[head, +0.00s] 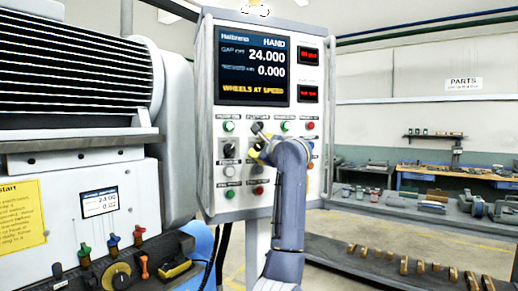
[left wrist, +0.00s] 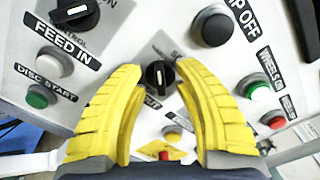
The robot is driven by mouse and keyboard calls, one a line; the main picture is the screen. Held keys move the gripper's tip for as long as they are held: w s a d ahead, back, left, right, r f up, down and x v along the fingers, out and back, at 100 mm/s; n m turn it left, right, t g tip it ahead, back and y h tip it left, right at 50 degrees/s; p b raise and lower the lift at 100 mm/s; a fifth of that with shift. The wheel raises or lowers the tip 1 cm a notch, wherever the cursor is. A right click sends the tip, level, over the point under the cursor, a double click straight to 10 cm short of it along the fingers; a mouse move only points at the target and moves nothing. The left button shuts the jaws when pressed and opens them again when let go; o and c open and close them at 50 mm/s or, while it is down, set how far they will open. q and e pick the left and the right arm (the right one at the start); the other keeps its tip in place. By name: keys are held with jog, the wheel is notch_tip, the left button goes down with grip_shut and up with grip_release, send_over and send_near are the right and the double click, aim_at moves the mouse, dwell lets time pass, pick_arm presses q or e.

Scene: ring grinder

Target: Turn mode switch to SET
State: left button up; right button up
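The control panel (head: 205,190) stands upright at the centre of the head view; its screen (head: 252,66) reads HAND and WHEELS AT SPEED. My left gripper (head: 262,147), with yellow fingers, is up at the panel's switches. In the left wrist view, my left gripper (left wrist: 159,72) is open, one finger on each side of a black rotary knob (left wrist: 158,76) with a white pointer line. I cannot tell whether the fingers touch it. The labels around it are partly hidden by the fingers, so its name and positions are unreadable. My right gripper is not in view.
Near the knob are a FEED IN button (left wrist: 54,62), a green DISC START button (left wrist: 42,96), a large black button (left wrist: 213,26) and another black knob (left wrist: 76,12). The grinder (head: 80,75) stands left. A parts rack (head: 400,262) stands right.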

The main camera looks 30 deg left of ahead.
pick_arm(q)
jog(key=shift+w+a, duration=0.35)
jog(key=shift+a, duration=0.1)
jog(key=shift+c, duration=0.2)
jog(key=c, duration=0.6)
grip_shut()
jog(key=shift+s+a+r, duration=0.1)
jog(key=shift+r, duration=0.05)
